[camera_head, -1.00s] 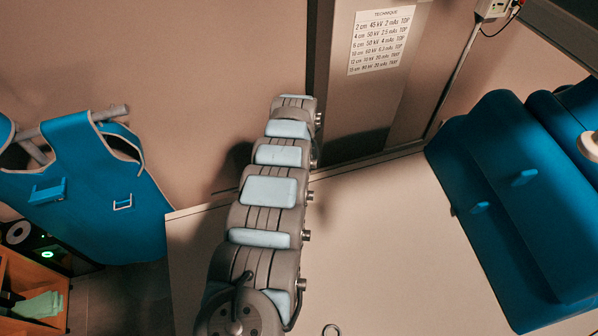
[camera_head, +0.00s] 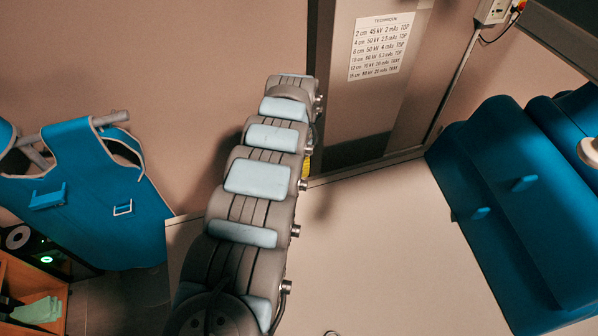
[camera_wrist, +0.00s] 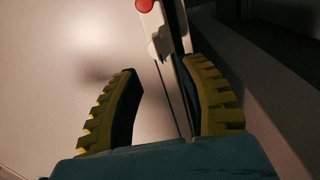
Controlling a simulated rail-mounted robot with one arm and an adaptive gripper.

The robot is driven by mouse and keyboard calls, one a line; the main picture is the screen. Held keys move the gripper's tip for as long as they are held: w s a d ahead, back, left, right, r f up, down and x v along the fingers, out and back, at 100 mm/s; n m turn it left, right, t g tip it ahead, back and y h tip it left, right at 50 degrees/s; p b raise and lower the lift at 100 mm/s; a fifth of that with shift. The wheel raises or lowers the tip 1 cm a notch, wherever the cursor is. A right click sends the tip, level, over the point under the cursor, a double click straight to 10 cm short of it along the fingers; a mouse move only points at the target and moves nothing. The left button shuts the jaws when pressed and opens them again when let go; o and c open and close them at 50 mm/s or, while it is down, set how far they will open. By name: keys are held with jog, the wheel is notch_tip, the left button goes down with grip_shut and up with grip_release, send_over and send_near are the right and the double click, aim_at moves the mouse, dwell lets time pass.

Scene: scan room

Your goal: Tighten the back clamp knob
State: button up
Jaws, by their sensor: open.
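In the wrist view, my gripper (camera_wrist: 161,66) has two yellow ribbed fingers standing apart with nothing held between them. Beyond the fingertips, near the top edge, is a red rounded part (camera_wrist: 144,5) on a white bracket-like piece (camera_wrist: 158,35). The red part is cut off by the frame, and I cannot tell whether it is the back clamp knob. It lies above the gap between the fingers, a little to the left, and apart from them. In the head view my arm hides the gripper, and no clamp knob is clearly seen.
A pale table or panel top (camera_head: 400,245) fills the lower middle of the head view. Blue padded pieces (camera_head: 505,200) are at the right. A blue apron (camera_head: 85,200) hangs at the left, above a shelf with green gloves (camera_head: 38,310). A technique chart (camera_head: 382,46) is on a column.

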jog(key=shift+r, duration=2.55)
